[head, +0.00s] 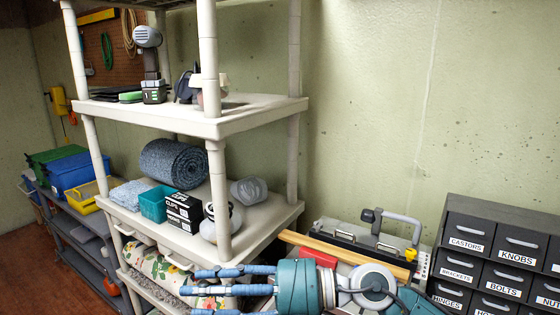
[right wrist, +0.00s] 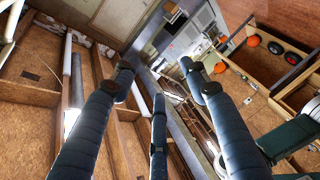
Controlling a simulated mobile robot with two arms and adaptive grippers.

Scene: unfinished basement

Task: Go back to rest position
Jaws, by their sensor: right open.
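My right gripper (head: 218,285) shows at the bottom middle of the head view, in front of the lower part of the white shelf unit. Its blue fingers point left and are spread apart with nothing between them. In the right wrist view the open fingers (right wrist: 158,75) reach into empty space, with walls and floor far beyond. My left gripper is not in the head view.
A white shelf unit (head: 215,128) stands close behind the right gripper, holding a rolled blue rug (head: 175,163), a teal basket (head: 154,204) and other goods. Dark labelled drawers (head: 500,252) stand at the right. A tool case (head: 365,240) sits between them.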

